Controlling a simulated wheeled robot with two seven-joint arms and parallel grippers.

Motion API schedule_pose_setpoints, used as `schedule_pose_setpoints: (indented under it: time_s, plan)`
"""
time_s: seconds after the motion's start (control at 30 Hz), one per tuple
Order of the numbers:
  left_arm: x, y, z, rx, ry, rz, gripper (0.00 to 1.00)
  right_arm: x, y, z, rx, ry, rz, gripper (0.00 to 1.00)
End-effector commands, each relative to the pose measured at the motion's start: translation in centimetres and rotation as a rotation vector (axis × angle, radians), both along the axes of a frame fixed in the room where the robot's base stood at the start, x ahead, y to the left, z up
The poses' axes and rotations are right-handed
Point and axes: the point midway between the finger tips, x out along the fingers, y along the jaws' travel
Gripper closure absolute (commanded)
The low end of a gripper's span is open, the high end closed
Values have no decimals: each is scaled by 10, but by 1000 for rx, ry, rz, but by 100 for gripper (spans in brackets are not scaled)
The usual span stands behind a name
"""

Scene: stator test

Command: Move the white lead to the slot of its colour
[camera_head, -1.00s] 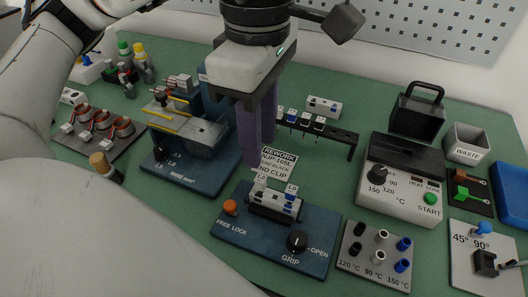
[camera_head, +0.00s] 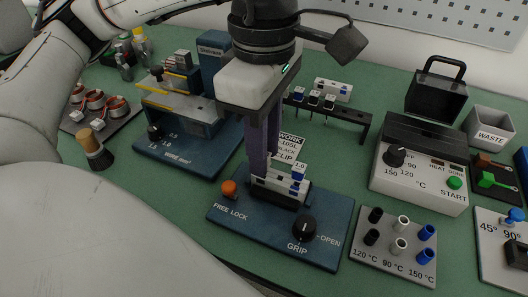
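My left gripper (camera_head: 264,172) points straight down, its two dark purple fingers close together, with the tips at the left part of a small white-and-blue connector block (camera_head: 292,186). The block sits in the blue GRIP fixture (camera_head: 230,212). A blue lead with a "1.0" tag (camera_head: 299,170) stands at the block's right side. The white lead at the left of the block is hidden by the fingers. I cannot tell if they are shut on it. My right gripper is not in view.
A black rack (camera_head: 352,119) with several tagged leads stands behind. The heating box (camera_head: 424,183) and a plate with black, white and blue sleeves (camera_head: 375,262) are at the right. A wire machine (camera_head: 185,150) is at the left. An orange knob (camera_head: 229,188) and black GRIP knob (camera_head: 304,227) rise from the fixture.

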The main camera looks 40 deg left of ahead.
Motion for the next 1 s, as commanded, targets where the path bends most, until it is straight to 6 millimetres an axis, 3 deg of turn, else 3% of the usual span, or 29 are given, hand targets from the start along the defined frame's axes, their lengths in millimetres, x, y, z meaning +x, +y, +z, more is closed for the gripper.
schedule_pose_setpoints:
  time_s: [0.03,0.13,0.43,1.0]
  plan:
    - [0,0,0,0,0,0,86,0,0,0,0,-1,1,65]
    - [0,0,0,0,0,-1,100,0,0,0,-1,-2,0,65]
    - [0,0,3,0,0,-1,100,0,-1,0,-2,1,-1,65]
    - [0,0,38,0,0,-1,100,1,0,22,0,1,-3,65]
